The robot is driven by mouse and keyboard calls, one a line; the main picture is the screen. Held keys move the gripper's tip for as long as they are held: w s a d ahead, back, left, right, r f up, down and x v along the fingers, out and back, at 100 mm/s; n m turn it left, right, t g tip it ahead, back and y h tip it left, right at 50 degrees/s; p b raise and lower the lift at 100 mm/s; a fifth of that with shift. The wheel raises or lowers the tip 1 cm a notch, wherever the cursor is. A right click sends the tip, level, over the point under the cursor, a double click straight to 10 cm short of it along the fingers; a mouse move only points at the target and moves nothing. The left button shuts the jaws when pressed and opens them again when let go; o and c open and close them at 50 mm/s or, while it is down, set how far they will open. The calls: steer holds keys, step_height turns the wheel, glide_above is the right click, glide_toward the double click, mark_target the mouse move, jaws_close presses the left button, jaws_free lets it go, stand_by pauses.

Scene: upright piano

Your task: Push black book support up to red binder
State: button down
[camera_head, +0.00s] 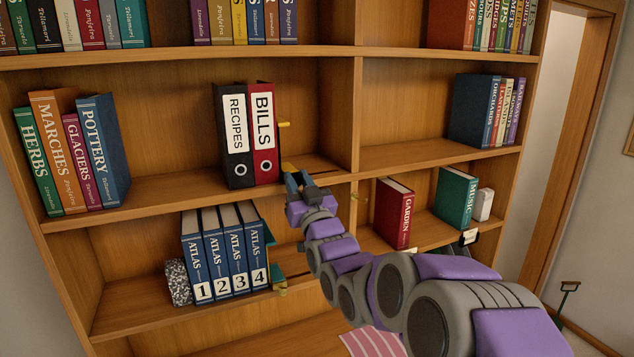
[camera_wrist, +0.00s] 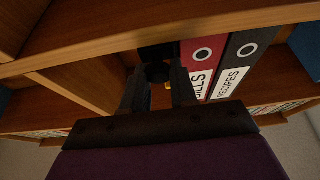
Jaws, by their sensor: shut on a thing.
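The red binder (camera_head: 264,132), labelled BILLS, stands upright on the middle shelf, against the right side of the black RECIPES binder (camera_head: 233,135). The black book support (camera_head: 280,106) shows as a thin dark edge just right of the red binder, with yellow knobs on it; the red binder hides part of it. In the wrist view, the dark support (camera_wrist: 156,52) is beside the red binder (camera_wrist: 196,66); I cannot tell whether they touch. My gripper (camera_head: 291,178) is at the shelf's front, shut on the support's lower front part. Its fingers (camera_wrist: 156,76) partly hide the grip.
A vertical divider (camera_head: 356,100) stands right of the support. Below are several blue atlases (camera_head: 222,255) with a green book support (camera_head: 270,240). A red GARDEN book (camera_head: 394,215) stands lower right. The middle shelf left of the binders is clear up to the POTTERY book (camera_head: 103,150).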

steer(key=c, duration=1)
jaws_free()
steer(key=shift+a, duration=0.15)
steer(key=shift+o, duration=0.2)
steer(key=shift+s+a+f, duration=0.1)
steer(key=shift+s+f, duration=0.15)
steer(key=shift+f, duration=0.4)
steer(key=b+v, duration=1)
steer(key=v, duration=0.6)
steer(key=shift+s+d+r, duration=0.25)
steer(key=shift+s+d, duration=0.1)
steer(key=shift+d, duration=0.1)
steer(key=shift+a, duration=0.1)
